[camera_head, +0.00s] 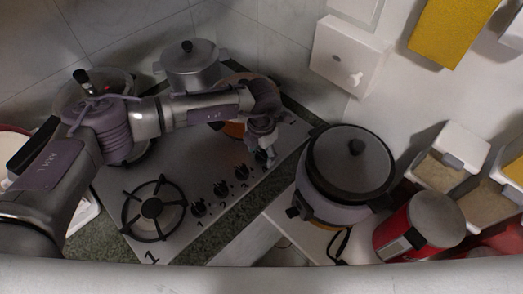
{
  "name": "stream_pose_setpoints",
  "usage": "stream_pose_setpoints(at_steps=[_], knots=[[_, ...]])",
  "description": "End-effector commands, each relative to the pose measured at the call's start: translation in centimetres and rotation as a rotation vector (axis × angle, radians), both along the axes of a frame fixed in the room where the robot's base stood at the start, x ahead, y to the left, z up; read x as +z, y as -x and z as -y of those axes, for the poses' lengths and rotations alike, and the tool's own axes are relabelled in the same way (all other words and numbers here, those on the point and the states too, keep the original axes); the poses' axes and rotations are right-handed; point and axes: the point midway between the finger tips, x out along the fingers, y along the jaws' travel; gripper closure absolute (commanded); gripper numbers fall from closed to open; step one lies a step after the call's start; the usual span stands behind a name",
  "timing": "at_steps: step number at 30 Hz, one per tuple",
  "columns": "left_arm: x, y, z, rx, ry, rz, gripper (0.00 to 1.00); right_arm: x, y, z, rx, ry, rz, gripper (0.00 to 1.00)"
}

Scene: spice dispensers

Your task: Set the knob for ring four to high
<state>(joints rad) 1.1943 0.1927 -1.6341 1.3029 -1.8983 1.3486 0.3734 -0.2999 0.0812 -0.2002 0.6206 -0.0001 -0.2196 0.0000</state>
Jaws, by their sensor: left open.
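The stove top (180,185) is a light metal plate set at an angle. A row of dark knobs runs along its front edge. The first knob (199,208), the second knob (220,188) and the third knob (241,173) show clearly, with small numbers beside them. My left gripper (264,155) is open and points down at the far right end of this row. It hides most of the fourth knob's place, so I cannot tell that knob's setting or whether the fingers touch it. My right gripper is not in view.
A burner (152,208) is bare at the front left. A lidded grey pot (188,62) stands at the back, and an orange pot (234,130) is partly behind my arm. A dark-lidded cooker (350,160) and a red canister (420,225) stand to the right.

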Motion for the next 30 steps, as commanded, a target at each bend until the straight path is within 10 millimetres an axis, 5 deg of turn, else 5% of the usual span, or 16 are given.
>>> stream_pose_setpoints(at_steps=[12, 20, 30], knots=[[0.1, 0.0, 0.0, 0.000, 0.000, 0.000, 0.95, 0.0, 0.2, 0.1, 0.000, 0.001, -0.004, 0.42], [-0.1, 0.0, 0.0, -0.030, 0.000, 0.001, 0.95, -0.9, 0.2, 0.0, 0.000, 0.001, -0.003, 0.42], [-0.7, -0.1, 0.0, -0.239, -0.001, 0.004, 0.95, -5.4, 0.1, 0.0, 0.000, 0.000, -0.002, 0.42]])
